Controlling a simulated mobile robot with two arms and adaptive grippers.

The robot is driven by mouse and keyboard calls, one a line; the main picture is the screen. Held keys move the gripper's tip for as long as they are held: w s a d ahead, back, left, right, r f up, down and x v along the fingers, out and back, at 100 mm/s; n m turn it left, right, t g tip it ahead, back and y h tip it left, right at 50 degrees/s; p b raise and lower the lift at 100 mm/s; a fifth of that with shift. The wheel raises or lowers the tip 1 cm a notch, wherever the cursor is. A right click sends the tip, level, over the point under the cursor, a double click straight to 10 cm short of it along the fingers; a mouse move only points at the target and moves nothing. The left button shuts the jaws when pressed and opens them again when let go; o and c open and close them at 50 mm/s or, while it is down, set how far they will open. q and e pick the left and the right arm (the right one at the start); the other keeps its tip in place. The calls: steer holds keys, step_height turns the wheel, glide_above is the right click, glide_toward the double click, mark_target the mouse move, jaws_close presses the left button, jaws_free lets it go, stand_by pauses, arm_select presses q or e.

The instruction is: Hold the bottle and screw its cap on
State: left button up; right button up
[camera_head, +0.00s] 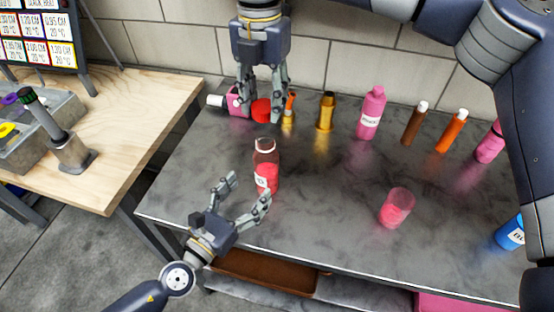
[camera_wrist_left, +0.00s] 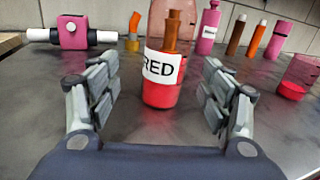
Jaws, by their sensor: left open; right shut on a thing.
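The bottle (camera_head: 266,168) is clear with red contents and a white label. It stands upright and uncapped on the dark table. In the left wrist view the bottle (camera_wrist_left: 162,92) stands between and just beyond the fingers, its label reading RED. My left gripper (camera_head: 246,190) is open, its fingers spread on the near side of the bottle. It also shows in the left wrist view (camera_wrist_left: 161,85). My right gripper (camera_head: 263,114) points down behind the bottle, shut on the red cap (camera_head: 261,109). The cap is apart from the bottle.
A pink device with white ends (camera_head: 237,100), a brass bottle (camera_head: 326,113), a pink bottle (camera_head: 371,113) and several tubes line the back, near the tiled wall. A clear cup with red contents (camera_head: 396,208) stands right of the bottle. The table between them is clear.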

arm_select(q)
steer(key=shift+d+f+m, duration=0.2)
steer(key=shift+f+m, duration=0.1)
steer(key=shift+m, duration=0.3)
steer(key=shift+s, duration=0.15)
arm_select(e)
steer(key=shift+r, duration=0.1)
steer(key=shift+s, duration=0.15)
arm_select(q)
steer(key=shift+r, duration=0.1)
steer(key=shift+x, duration=3.75)
steer(key=shift+s+d, duration=0.1)
steer(key=shift+c, duration=0.4)
steer(key=c, duration=1.6)
steer(key=shift+o, duration=0.2)
arm_select(e)
glide_above(265, 137)
steer(key=shift+f, duration=2.5)
